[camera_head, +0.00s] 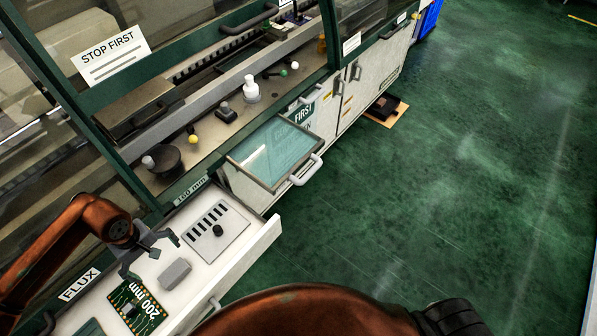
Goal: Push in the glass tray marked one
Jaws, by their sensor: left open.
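A glass tray (272,152) with a dark frame and pale teal glass sticks out of the machine front at the picture's middle. A light bar handle (308,171) is on its outer end. I cannot read a number on the tray. My left gripper (150,256) is open and empty, above the open white drawer at lower left. It is apart from the tray, to its lower left. My right gripper does not show.
The white drawer (262,245) holds a slotted plate (228,240), a grey block (174,273) and a green board (133,305). A ledge above carries a white bottle (251,90) and small knobs. Cabinet doors (362,85) stand beyond the tray. Green floor (450,170) at right is clear.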

